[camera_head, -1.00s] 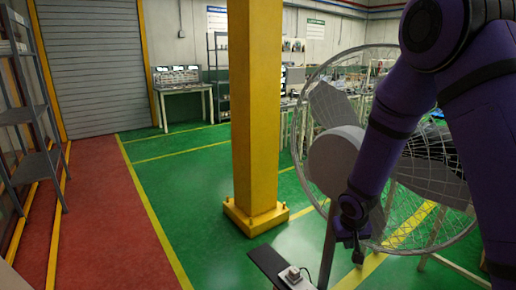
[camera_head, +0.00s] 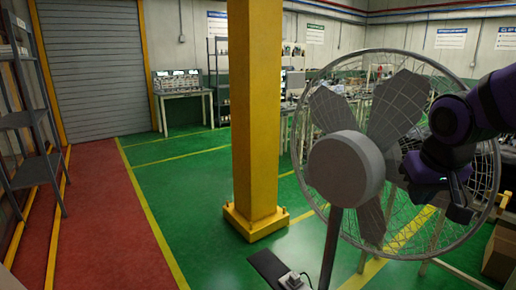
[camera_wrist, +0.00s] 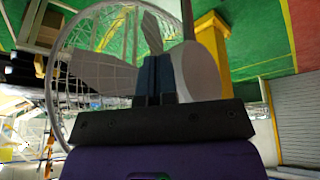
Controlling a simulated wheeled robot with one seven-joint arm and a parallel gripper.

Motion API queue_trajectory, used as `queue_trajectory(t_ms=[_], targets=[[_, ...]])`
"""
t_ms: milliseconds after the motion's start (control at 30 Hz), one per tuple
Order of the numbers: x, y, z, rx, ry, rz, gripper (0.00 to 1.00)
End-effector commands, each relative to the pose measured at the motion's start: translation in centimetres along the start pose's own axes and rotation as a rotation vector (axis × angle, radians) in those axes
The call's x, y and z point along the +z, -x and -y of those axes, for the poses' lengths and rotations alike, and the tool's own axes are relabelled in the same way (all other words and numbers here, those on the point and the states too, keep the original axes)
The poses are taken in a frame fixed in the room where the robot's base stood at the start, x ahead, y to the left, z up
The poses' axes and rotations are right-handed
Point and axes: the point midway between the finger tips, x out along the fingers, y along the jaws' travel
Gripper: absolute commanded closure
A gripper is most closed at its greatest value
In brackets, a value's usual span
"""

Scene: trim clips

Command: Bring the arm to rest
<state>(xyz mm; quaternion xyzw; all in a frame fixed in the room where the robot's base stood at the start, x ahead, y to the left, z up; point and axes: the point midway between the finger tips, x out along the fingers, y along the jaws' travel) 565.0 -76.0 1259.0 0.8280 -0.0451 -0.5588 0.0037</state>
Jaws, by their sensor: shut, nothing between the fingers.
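My purple arm comes in from the right edge of the head view. My gripper (camera_head: 459,208) is at its end, low on the right, in front of the right part of a large fan (camera_head: 345,168) as seen there. Its fingertips are small and dark in that view. In the wrist view my gripper (camera_wrist: 157,62) shows its two fingers side by side and together, with nothing between them. The fan (camera_wrist: 200,72) shows upside down beyond the fingers. Whether the gripper touches the fan's cage I cannot tell.
A yellow pillar (camera_head: 254,110) stands left of the fan. A grey shelf (camera_head: 35,130) stands at the far left by a red floor lane (camera_head: 105,215). A cardboard box (camera_head: 500,252) is at the lower right. Green floor (camera_head: 190,185) left of the pillar is clear.

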Motion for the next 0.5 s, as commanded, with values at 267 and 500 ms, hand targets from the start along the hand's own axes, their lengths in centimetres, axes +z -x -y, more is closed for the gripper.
queue_trajectory(t_ms=[267, 500], targets=[[5.0, 6.3, -0.7, -0.039, 0.009, -0.045, 1.00], [8.9, 9.5, -0.7, -0.071, 0.029, -0.072, 1.00]])
